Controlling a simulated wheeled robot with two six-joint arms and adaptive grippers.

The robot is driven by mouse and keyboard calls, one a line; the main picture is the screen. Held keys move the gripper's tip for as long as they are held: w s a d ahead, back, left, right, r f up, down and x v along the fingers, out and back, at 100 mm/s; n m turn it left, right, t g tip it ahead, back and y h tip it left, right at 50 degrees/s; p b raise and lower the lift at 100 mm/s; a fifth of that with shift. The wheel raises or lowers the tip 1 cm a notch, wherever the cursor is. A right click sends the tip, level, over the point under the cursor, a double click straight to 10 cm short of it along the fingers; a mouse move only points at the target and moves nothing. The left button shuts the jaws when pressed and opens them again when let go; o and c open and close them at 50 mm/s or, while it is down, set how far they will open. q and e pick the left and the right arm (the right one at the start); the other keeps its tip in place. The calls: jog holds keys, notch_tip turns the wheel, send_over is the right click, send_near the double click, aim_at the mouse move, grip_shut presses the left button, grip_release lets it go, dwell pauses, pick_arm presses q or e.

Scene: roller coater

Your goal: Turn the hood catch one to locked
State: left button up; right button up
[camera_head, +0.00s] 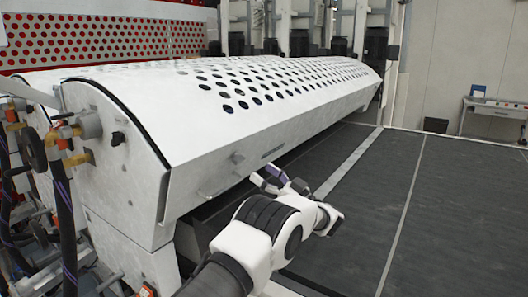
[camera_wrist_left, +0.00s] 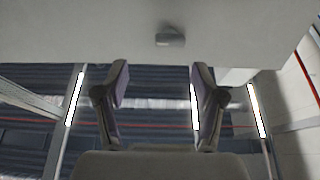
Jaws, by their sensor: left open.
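The long white hood (camera_head: 200,125) has a perforated top and a plain front face. A small grey catch (camera_head: 237,157) sits on that front face, near its lower edge; I cannot read its number or tell whether it is locked. In the left wrist view a small grey catch (camera_wrist_left: 170,41) sticks out of a pale panel, ahead of the jaws. My left gripper (camera_head: 268,178) is just below and right of the hood's lower edge, apart from the catch. In the wrist view its two fingers (camera_wrist_left: 158,88) stand wide apart with nothing between them.
A bar handle (camera_head: 215,190) is on the hood face, left of the gripper. A dark flat bed (camera_head: 385,190) spreads right of the hood. Pipes and hoses (camera_head: 62,165) crowd the machine's left end. A small table (camera_head: 495,108) stands at the far right.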

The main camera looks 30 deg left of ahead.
aim_at(242, 160)
pick_arm(q)
jog(key=x, duration=0.2)
jog(key=p+x, duration=0.1)
jog(key=x, duration=0.2)
jog(key=s+p+x, duration=0.1)
jog(key=x, duration=0.2)
jog(key=shift+a, duration=0.15)
jog(key=shift+s+a+r, duration=0.15)
jog(key=shift+s, duration=0.15)
jog(key=shift+w, duration=0.1)
jog(key=c, duration=1.2)
pick_arm(e)
jog(key=r, duration=0.3)
jog(key=shift+s+a, duration=0.15)
jog(key=shift+s, duration=0.2)
